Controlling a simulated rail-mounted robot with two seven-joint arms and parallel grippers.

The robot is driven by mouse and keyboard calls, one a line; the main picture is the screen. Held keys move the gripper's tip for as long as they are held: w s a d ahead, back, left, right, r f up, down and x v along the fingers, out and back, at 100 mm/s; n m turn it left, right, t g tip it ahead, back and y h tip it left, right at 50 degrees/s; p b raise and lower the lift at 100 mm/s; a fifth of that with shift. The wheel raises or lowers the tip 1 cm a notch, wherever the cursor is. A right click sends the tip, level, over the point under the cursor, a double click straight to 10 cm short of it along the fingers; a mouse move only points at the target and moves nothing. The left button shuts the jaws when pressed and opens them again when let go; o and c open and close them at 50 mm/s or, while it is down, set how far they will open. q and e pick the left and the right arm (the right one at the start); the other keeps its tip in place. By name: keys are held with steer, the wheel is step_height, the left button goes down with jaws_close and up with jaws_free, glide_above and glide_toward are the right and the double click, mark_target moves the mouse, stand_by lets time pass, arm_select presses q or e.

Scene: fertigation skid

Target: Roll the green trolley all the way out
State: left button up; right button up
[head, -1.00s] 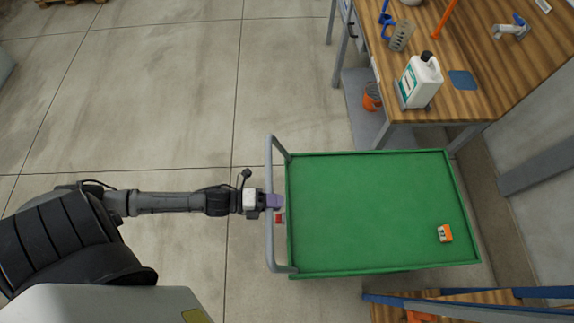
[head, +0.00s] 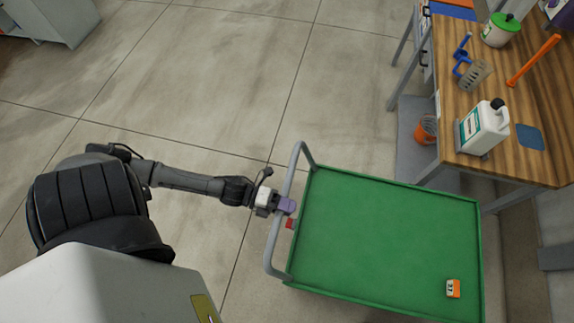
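The green trolley (head: 385,235) stands at lower right in the head view, a flat green tray with a raised rim. Its grey push handle (head: 272,243) is a bar along the left end. My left gripper (head: 285,206) reaches in from the left and is at the handle bar, its purple finger lying across it. It looks shut on the bar, though the far finger is hidden. A small red part (head: 290,223) sits beside the gripper at the trolley's end. My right gripper is out of view.
A small orange-and-white box (head: 453,288) lies on the tray. A wooden workbench (head: 548,95) with a white jug (head: 483,127) stands beyond the trolley at upper right; an orange bucket (head: 426,130) is on its lower shelf. The floor left of the handle is open.

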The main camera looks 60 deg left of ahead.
arm_select(q)
steer(key=o, duration=0.3)
steer(key=v, duration=1.3)
steer(key=shift+s+a+r, duration=0.15)
steer(key=shift+s+a, duration=0.1)
steer(key=shift+s, duration=0.05)
stand_by(0.7)
